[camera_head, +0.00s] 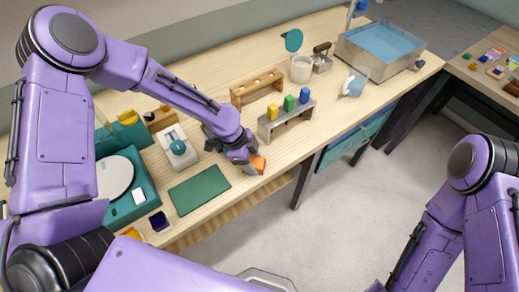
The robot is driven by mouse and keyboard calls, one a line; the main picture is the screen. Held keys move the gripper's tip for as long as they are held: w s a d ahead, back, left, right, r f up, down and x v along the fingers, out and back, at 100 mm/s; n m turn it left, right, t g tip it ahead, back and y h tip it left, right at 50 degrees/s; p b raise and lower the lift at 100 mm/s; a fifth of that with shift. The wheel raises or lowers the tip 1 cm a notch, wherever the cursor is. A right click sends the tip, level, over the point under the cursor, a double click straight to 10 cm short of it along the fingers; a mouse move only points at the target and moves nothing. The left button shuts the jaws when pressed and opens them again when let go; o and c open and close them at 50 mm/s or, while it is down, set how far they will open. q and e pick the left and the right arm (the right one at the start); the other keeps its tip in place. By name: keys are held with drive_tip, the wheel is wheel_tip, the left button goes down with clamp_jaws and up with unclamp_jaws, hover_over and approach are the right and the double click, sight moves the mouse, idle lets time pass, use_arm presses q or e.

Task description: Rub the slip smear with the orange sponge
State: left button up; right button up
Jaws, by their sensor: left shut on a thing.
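My left gripper (245,158) is shut on the orange sponge (258,165), at the front edge of the wooden bench (220,72). The sponge is partly hidden by the fingers, and I cannot tell whether it touches the bench top. I cannot make out the slip smear; my gripper and arm cover part of the bench there. My right arm shows at the lower right, but its gripper is not in view.
A green mat (199,190) lies left of the sponge. A grey rack (285,122) with coloured pieces and a wooden rack (257,88) stand behind it. A basin (380,50) with blue contents is at the far right of the bench. A teal machine (130,190) stands at left.

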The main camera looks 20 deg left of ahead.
sight(261, 168)
use_arm(q)
drive_tip(key=shift+s+d, duration=0.95)
drive_tip(key=shift+d, duration=0.1)
wheel_tip(261, 168, up, 3)
drive_tip(key=shift+w+f+p, duration=0.1)
drive_tip(key=shift+p, duration=0.95)
wheel_tip(261, 168, up, 3)
drive_tip(key=p, duration=0.2)
drive_tip(key=shift+p, duration=0.4)
drive_tip(key=shift+r+p, duration=0.45)
drive_tip(key=shift+r, duration=0.7)
use_arm(e)
drive_tip(key=shift+s+r, duration=0.2)
drive_tip(key=shift+r, duration=0.75)
drive_tip(key=shift+s+r, duration=0.25)
drive_tip(key=shift+r, duration=0.75)
drive_tip(key=shift+s+r, duration=0.2)
drive_tip(key=shift+r, duration=0.75)
